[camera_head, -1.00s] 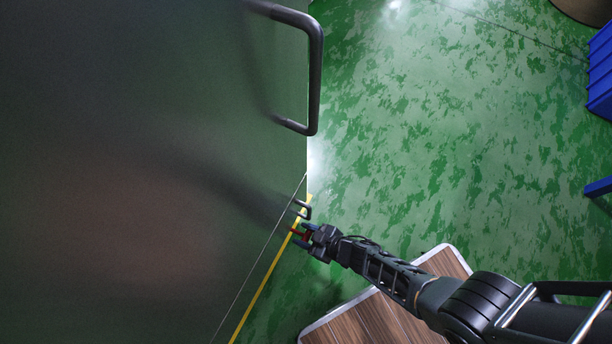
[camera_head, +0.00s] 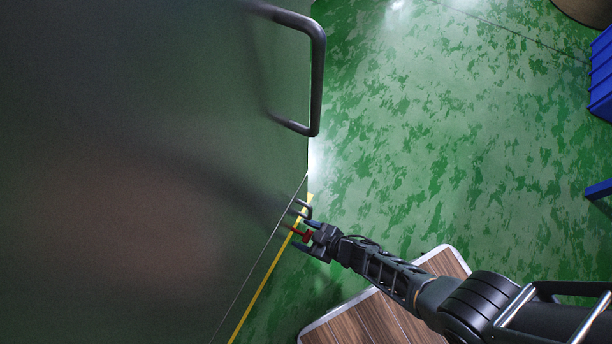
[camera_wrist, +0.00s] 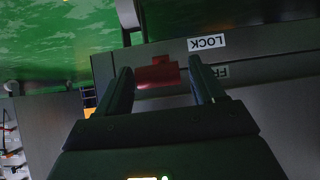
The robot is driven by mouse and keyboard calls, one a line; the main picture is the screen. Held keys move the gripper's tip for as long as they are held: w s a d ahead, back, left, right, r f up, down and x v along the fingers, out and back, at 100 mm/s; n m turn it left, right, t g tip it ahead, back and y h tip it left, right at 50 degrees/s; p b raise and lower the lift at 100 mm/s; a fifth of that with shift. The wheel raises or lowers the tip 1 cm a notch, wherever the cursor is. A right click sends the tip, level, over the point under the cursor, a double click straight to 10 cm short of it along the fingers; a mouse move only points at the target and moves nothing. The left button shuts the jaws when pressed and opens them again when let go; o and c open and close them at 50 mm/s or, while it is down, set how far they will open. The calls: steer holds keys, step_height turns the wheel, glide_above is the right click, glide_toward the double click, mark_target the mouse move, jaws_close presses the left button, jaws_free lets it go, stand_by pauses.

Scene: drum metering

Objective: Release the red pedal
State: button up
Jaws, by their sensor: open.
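The red pedal (camera_wrist: 157,74) shows in the wrist view between the two dark fingers of my gripper (camera_wrist: 160,85). It sits in front of a grey panel with a label reading LOCK (camera_wrist: 206,43) upside down, and a second label partly hidden by a finger.
A black bar handle (camera_head: 316,80) juts from the cabinet above my gripper. A yellow floor line (camera_head: 262,290) runs along the cabinet's foot. A wood-topped platform (camera_head: 360,325) lies below my arm. Blue items (camera_head: 600,75) stand at the far right. The green floor between is open.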

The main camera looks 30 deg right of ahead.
steer(key=p+v, duration=0.5)
steer(key=v, duration=0.2)
steer(key=shift+s+r, duration=0.2)
steer(key=shift+s, duration=0.1)
steer(key=shift+d, duration=0.1)
steer(key=s+d+r+m+t+h, duration=0.1)
steer(key=s+d+r+t+h, duration=0.2)
steer(key=r, duration=0.6)
steer(key=s+d+r+m, duration=0.2)
steer(key=s+r, duration=0.2)
steer(key=r, duration=0.5)
steer(key=s+d+r+m+t+h, duration=0.1)
steer(key=s+d+r+t+h, duration=0.2)
steer(key=r, duration=0.7)
step_height(320, 180, up, 37)
steer(key=s+m+p, duration=0.2)
steer(key=p, duration=1.1)
steer(key=shift+s+d+r+m, duration=0.2)
steer(key=shift+s+d+m, duration=0.05)
steer(key=shift+s+m, duration=0.15)
